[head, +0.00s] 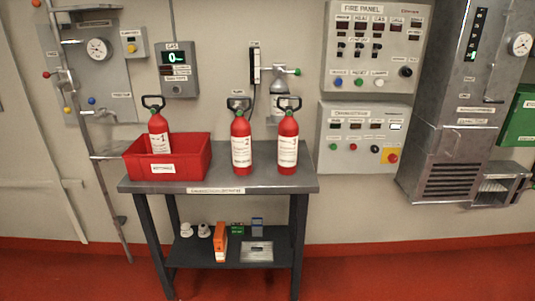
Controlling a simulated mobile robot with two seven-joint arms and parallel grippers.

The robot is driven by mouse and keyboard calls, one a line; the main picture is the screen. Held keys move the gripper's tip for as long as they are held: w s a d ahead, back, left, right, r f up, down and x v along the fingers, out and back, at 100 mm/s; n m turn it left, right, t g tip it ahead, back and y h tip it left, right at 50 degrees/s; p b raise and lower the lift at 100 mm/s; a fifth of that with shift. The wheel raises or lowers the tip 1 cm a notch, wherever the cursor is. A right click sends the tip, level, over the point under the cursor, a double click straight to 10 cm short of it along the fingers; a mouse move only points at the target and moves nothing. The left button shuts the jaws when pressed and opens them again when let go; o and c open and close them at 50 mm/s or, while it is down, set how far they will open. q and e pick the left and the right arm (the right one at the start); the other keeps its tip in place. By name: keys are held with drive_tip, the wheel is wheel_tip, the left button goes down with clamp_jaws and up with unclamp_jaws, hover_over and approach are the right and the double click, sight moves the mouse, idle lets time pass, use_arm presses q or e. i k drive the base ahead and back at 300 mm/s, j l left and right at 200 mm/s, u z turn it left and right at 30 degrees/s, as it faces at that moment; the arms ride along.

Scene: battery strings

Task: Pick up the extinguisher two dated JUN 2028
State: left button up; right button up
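Extinguisher two (241,146) is a red cylinder with a black handle and a white label bearing a 2. It stands upright on the grey table (218,186), in the middle. The label's date is too small to read. Extinguisher three (288,144) stands upright close to its right. Extinguisher one (158,132) stands in a red bin (193,163) at the table's left. Neither of my grippers is in the head view.
The lower shelf (197,251) holds an orange box (220,243), white items and small boxes. Pipes and a gauge (98,48) are on the left. A fire panel (376,45) and a grey cabinet (452,120) are on the right. The red floor in front is clear.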

sight(241, 133)
drive_tip(key=i+l+u, duration=0.1)
drive_tip(key=i+l, duration=0.15)
drive_tip(key=i+l+u, duration=0.1)
drive_tip(key=i+l, duration=0.15)
drive_tip(key=l, duration=0.25)
drive_tip(key=i+l+u, duration=0.1)
drive_tip(key=l, duration=0.3)
drive_tip(key=i, duration=0.1)
